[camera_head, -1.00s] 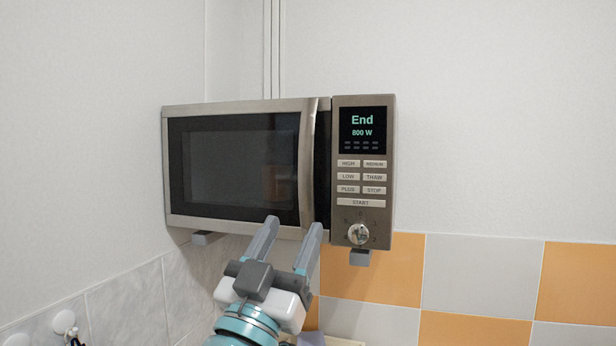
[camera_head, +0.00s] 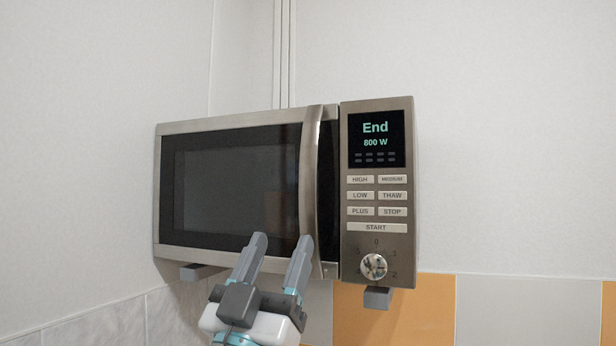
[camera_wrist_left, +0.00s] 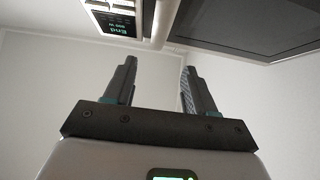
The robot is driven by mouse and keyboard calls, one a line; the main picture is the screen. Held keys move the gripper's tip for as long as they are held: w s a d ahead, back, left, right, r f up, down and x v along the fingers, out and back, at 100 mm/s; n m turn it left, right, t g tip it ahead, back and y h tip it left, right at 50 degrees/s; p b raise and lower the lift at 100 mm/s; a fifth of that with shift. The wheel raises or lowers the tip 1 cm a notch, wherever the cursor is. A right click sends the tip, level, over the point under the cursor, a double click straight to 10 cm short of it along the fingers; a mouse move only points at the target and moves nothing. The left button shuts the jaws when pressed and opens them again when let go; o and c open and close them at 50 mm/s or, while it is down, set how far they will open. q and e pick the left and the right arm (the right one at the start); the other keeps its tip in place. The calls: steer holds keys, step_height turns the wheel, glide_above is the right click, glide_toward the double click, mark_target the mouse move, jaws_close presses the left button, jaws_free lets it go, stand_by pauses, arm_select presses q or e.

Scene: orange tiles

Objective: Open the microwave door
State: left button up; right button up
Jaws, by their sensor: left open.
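The microwave (camera_head: 258,114) is mounted on the wall, with its dark glass door (camera_head: 225,190) shut. A curved vertical metal handle (camera_head: 311,170) runs along the door's right edge, beside the control panel (camera_head: 376,225). My left gripper (camera_head: 280,240) is open and empty, its two fingers pointing up in front of the door's lower right part, near the handle's lower end. In the left wrist view, my left gripper (camera_wrist_left: 157,68) has its fingers apart with nothing between them. The handle (camera_wrist_left: 163,22) shows above and beyond the fingertips there. My right gripper is not in view.
The panel display reads "End 800 W". A round knob (camera_head: 373,267) sits at the panel's bottom. Grey supports (camera_head: 377,298) hold the microwave from below. Orange and white tiles (camera_head: 400,318) cover the lower wall. The space in front of the door looks clear apart from my arm.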

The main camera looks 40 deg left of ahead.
mark_target(307, 185)
arm_select(q)
steer(key=p+x, duration=0.6)
steer(key=x, duration=0.6)
steer(key=shift+w+r, duration=0.15)
steer(key=shift+w, duration=0.15)
steer(key=shift+w+d+r+h, duration=0.1)
steer(key=shift+w+r+h, duration=0.05)
steer(key=shift+w+h, duration=0.2)
steer(key=shift+s, duration=0.2)
steer(key=shift+c, duration=0.6)
steer(key=shift+w, duration=0.1)
jaws_close()
